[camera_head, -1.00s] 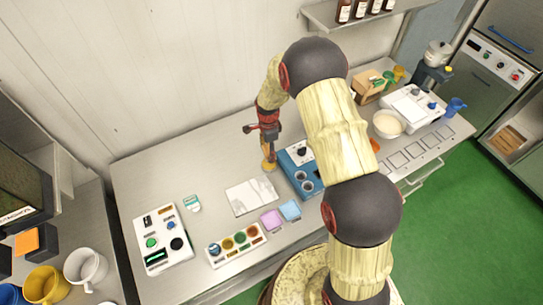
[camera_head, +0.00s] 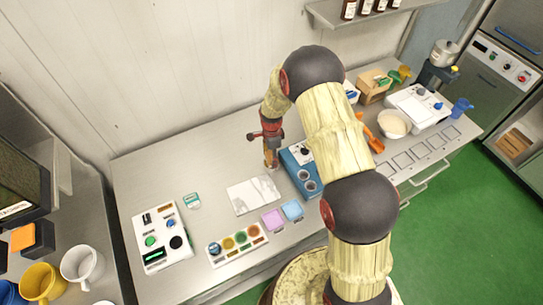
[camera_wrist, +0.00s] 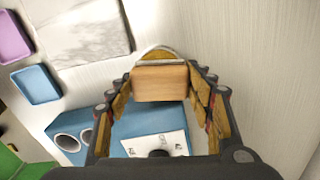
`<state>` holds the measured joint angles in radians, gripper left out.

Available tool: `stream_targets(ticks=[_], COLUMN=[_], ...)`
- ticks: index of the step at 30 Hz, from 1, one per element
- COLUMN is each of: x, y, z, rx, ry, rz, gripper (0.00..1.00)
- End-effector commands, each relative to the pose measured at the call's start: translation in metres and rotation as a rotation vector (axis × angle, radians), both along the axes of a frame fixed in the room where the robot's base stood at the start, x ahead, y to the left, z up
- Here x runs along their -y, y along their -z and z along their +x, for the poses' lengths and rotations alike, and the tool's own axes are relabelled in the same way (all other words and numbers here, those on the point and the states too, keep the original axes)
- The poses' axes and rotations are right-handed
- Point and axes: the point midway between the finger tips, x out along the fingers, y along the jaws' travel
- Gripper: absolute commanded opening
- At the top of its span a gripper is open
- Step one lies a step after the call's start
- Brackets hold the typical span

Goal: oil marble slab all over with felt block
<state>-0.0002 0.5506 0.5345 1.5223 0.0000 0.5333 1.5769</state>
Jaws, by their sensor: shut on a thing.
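The white marble slab (camera_head: 253,195) with grey veins lies on the steel counter, left of the blue unit. Part of it shows at the upper left of the wrist view (camera_wrist: 82,30). My gripper (camera_head: 271,162) is behind and right of the slab, beside the blue unit, pointing down. In the wrist view its fingers are shut on a wooden block (camera_wrist: 160,83) with a pale rounded rim on its far side, which I take as the felt block. The block is apart from the slab. Its underside is hidden.
The blue unit (camera_head: 297,172) with two round wells stands right of the slab. Pink (camera_head: 272,219) and blue (camera_head: 292,210) trays lie in front. A panel of coloured pots (camera_head: 238,243) and a white control box (camera_head: 161,237) stand left. A wall rises behind.

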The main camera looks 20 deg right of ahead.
Motion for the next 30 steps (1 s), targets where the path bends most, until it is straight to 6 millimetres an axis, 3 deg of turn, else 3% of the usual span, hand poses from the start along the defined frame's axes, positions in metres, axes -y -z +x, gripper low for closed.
stream_targets(ticks=[30], x=[0.0], y=[0.0053], z=[-0.0001], rx=[0.0], ry=[0.0], rz=[0.0], gripper=[0.32])
